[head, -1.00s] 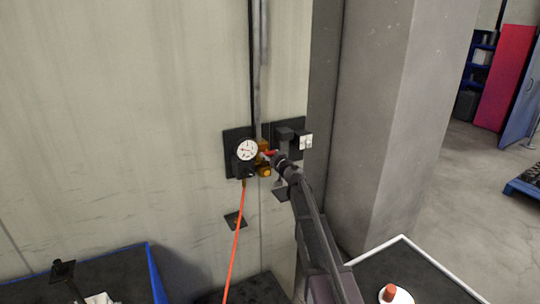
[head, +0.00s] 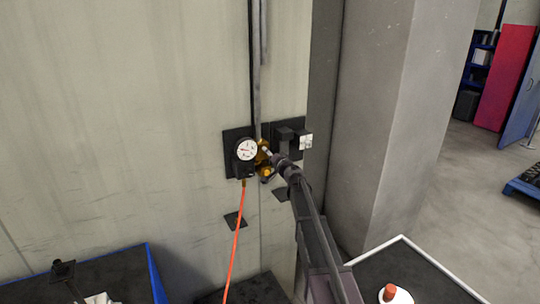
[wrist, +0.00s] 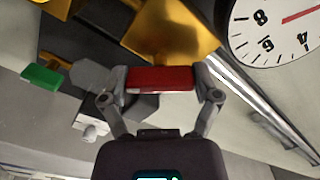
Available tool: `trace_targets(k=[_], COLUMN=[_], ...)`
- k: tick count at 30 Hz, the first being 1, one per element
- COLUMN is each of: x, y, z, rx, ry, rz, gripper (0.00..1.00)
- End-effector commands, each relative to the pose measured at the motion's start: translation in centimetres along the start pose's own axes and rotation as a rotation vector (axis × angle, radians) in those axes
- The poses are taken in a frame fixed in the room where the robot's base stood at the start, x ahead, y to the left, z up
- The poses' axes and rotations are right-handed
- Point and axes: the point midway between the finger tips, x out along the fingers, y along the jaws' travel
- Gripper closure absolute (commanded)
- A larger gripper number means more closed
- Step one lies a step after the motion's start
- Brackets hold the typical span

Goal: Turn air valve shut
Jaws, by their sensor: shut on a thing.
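The air valve has a brass body (head: 262,146) on the wall, just right of a round white gauge (head: 246,150). In the wrist view the brass body (wrist: 172,28) fills the top middle, with the gauge (wrist: 278,28) at top right. The valve's red handle (wrist: 150,79) lies crosswise between my two fingertips. My gripper (wrist: 164,80) is shut on this handle, one finger at each end. In the head view my gripper (head: 270,157) reaches the valve from the lower right, and the red handle cannot be made out there.
An orange hose (head: 236,240) hangs below the gauge. A dark bracket (head: 285,135) with a pale box sits right of the valve. A concrete pillar (head: 375,120) stands close right of my arm. A green piece (wrist: 42,76) shows at left in the wrist view.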

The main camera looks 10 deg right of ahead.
Motion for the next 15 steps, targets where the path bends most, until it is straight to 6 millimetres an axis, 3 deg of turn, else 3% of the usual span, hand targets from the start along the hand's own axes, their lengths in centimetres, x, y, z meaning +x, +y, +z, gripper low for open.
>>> trace_targets(k=[15], x=[0.16], y=[-0.03], z=[-0.04], rx=[0.483], ry=[0.000], rz=[-0.001], gripper=[0.68])
